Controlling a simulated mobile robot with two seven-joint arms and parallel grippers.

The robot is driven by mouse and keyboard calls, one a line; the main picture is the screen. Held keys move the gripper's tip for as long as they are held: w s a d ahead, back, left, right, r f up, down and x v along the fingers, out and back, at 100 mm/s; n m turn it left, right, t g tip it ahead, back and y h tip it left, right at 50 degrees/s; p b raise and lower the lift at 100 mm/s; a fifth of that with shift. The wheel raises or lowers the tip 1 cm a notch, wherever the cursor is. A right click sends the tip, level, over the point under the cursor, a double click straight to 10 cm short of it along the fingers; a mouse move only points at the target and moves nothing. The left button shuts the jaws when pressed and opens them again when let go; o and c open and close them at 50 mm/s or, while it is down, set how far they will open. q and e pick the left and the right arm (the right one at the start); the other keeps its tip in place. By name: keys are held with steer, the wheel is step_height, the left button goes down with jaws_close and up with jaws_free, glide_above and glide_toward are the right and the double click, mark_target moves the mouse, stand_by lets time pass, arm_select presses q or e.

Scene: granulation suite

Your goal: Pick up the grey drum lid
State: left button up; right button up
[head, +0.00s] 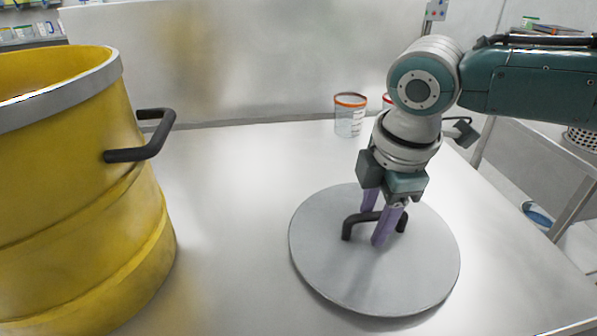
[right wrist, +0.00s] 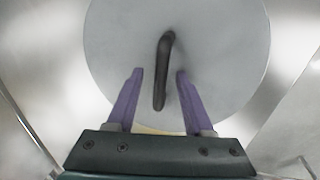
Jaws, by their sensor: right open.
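The grey drum lid (head: 340,275) is a round flat disc lying on the table, with a black bar handle (head: 347,228) standing up across its middle. My right gripper (head: 374,226) points down over the lid, with its purple fingers on either side of the handle. In the right wrist view, the lid (right wrist: 225,50) fills the middle and the handle (right wrist: 164,70) lies between the two open fingertips (right wrist: 159,72), with gaps on both sides. The fingers hide part of the handle in the head view. My left gripper is not in view.
A large yellow drum (head: 75,205) with a grey rim and black side handle (head: 145,140) stands at the left. A clear beaker with an orange rim (head: 350,118) stands at the back, with another red-rimmed one partly hidden beside it. The table (head: 235,190) is clear between drum and lid.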

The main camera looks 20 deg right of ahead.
jaws_close()
stand_by(0.6)
